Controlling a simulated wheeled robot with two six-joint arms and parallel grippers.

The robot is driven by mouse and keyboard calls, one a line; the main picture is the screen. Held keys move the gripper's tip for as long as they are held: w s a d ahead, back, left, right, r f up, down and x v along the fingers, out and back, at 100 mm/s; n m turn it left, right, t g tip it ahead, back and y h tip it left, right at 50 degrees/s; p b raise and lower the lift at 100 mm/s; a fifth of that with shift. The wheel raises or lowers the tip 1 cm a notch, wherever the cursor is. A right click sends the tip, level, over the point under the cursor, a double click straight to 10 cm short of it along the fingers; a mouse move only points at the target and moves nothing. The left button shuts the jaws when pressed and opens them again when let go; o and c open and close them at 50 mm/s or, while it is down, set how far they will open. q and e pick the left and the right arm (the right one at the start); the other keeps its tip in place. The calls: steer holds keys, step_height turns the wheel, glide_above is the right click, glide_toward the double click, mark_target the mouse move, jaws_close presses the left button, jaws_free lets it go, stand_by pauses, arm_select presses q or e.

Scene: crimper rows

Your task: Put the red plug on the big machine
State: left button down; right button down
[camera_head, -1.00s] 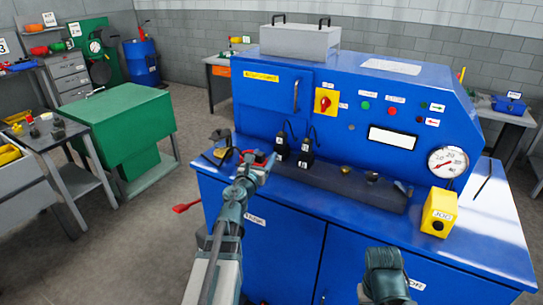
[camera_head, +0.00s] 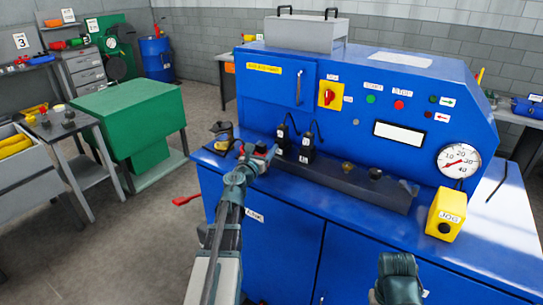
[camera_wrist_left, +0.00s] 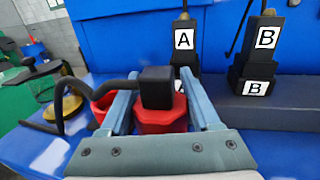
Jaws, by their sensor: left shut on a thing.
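The red plug (camera_wrist_left: 160,118), with a black block on top, is between my left gripper's fingers in the left wrist view. My left gripper (camera_head: 258,160) is shut on it, above the front left of the blue machine's (camera_head: 270,190) ledge. A black cable runs off to the left from the plug. Behind it on the machine stand two black plugs, A (camera_wrist_left: 184,42) and B (camera_wrist_left: 264,40). B sits over a black block also marked B; the part under A is partly hidden by the held plug. The right gripper's fingers do not show.
A black and yellow item (camera_head: 222,136) stands on the ledge's left end. A yellow JOG box (camera_head: 446,214) is at the right.

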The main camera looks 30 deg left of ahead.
arm_select(q)
steer(key=shift+f, duration=0.25)
steer(key=shift+a+r, duration=0.1)
steer(key=shift+a, duration=0.05)
steer(key=shift+f, duration=0.25)
steer(key=shift+c, duration=0.6)
jaws_free()
steer(key=shift+r, duration=0.1)
